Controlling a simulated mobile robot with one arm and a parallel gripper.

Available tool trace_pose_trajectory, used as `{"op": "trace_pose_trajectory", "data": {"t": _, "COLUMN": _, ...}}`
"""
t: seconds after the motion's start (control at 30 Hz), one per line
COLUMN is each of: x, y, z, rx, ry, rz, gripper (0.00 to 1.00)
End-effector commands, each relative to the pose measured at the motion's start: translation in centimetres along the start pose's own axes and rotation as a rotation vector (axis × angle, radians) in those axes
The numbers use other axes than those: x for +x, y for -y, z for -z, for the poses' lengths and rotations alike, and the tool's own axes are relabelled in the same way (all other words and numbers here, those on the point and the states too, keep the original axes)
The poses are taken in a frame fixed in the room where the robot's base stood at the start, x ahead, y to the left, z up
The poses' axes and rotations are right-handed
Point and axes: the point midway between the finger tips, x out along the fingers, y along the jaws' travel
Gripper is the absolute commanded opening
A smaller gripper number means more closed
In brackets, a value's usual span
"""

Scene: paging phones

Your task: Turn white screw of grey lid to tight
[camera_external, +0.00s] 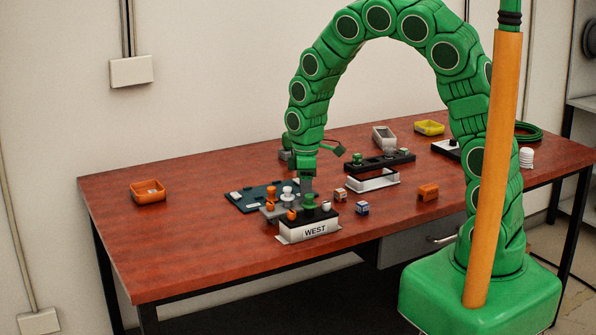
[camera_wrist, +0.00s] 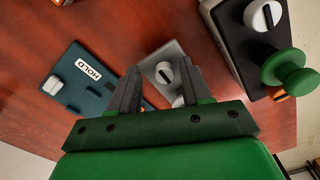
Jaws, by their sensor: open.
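In the wrist view the grey lid (camera_wrist: 172,50) lies beneath my gripper (camera_wrist: 160,74). A round white head with a dark slot (camera_wrist: 164,72) shows between my open fingers. A second pale round part (camera_wrist: 178,102) is partly hidden by the right finger. In the external view my gripper (camera_external: 307,190) hangs just right of the white screw, empty.
The WEST box (camera_external: 308,229) has green, white and orange knobs on top and stands close to my gripper. A dark teal board (camera_wrist: 88,88) labelled HOLD lies left of the lid. An orange tray (camera_external: 148,191) is far left. The table's front left is clear.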

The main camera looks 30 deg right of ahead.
Motion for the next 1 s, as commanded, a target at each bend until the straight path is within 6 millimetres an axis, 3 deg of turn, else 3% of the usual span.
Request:
{"op": "trace_pose_trajectory", "data": {"t": 0.27, "x": 0.0, "y": 0.0, "z": 0.0, "rx": -0.196, "ry": 0.000, "rz": 0.000, "gripper": 0.48}}
{"op": "trace_pose_trajectory", "data": {"t": 0.83, "x": -7.8, "y": 0.0, "z": 0.1, "rx": -0.202, "ry": -0.004, "rz": -0.002, "gripper": 0.48}}
{"op": "trace_pose_trajectory", "data": {"t": 1.0, "x": -8.8, "y": 0.6, "z": -1.4, "rx": -0.138, "ry": -0.003, "rz": 0.014, "gripper": 0.48}}
